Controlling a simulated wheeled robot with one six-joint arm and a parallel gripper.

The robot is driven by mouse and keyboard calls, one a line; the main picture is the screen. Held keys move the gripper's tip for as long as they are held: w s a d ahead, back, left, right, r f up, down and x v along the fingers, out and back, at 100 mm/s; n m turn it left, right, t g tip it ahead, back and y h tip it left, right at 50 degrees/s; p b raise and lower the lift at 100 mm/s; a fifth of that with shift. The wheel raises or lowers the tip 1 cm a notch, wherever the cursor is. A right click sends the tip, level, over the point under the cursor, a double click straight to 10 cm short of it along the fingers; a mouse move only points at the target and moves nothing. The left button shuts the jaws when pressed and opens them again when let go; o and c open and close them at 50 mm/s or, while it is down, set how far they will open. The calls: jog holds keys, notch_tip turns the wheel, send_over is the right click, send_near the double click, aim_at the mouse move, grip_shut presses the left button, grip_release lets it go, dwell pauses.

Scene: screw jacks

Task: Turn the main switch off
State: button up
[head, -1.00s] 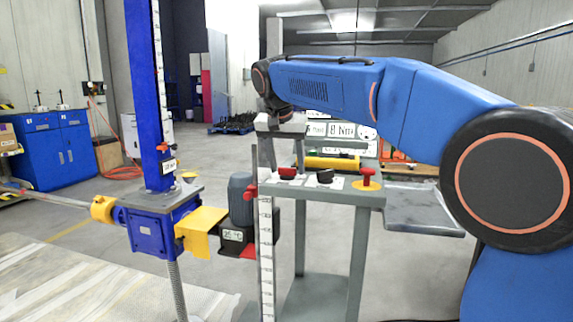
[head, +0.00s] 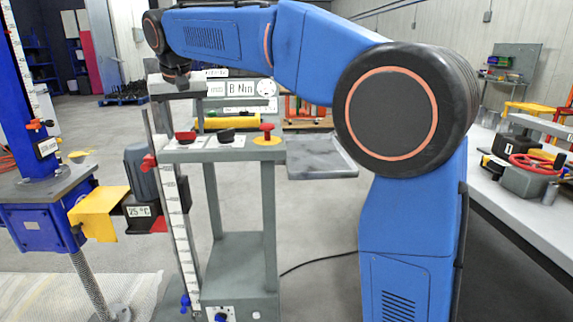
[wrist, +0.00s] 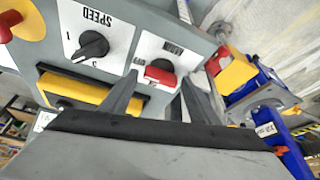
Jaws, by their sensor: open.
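The main switch is a red knob (wrist: 161,77) on a white plate; it also shows in the head view (head: 185,137), at the left end of the grey control panel (head: 240,151). Its label is upside down in the wrist view, and I cannot read its setting surely. My gripper (wrist: 160,83) is open and empty. In the wrist view its two fingers point at the red knob, one to each side of it in the picture; contact is not clear. In the head view my gripper hangs above the panel's left end, its fingers hard to make out.
A black speed knob (wrist: 93,45) sits beside the switch, and a red mushroom button on yellow (head: 267,132) lies further right. A blue screw jack (head: 45,205) with a yellow guard stands at left. A grey tray (head: 320,158) juts right; a workbench (head: 535,215) stands at far right.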

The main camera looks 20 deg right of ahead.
jog(key=n+y, duration=0.1)
jog(key=n, duration=0.1)
jog(key=n+y, duration=0.1)
jog(key=n, duration=0.2)
jog(key=shift+s+g, duration=0.1)
jog(key=shift+g, duration=0.2)
jog(key=shift+d+n+y, duration=0.15)
jog(key=shift+n+y, duration=0.25)
jog(key=shift+n, duration=0.7)
jog(key=n+g, duration=0.1)
jog(key=n, duration=0.1)
jog(key=shift+d+n+y, duration=0.15)
jog(key=shift+n+y, duration=0.15)
jog(key=shift+n, duration=0.1)
jog(key=n, duration=0.1)
jog(key=n+g, duration=0.1)
jog(key=n, duration=0.1)
jog(key=n+y, duration=0.1)
jog(key=shift+w+g, duration=0.3)
jog(key=v, duration=1.8)
jog(key=s+d+f+m+t+h, duration=0.1)
jog(key=s+d+f+m, duration=0.3)
jog(key=s+f, duration=0.6)
jog(key=s+d+f+m+t+h, duration=0.1)
jog(key=s+d+f+m, duration=0.4)
jog(key=s+d+f, duration=0.4)
jog(key=shift+s+f, duration=1.2)
jog(key=shift+s, duration=0.45)
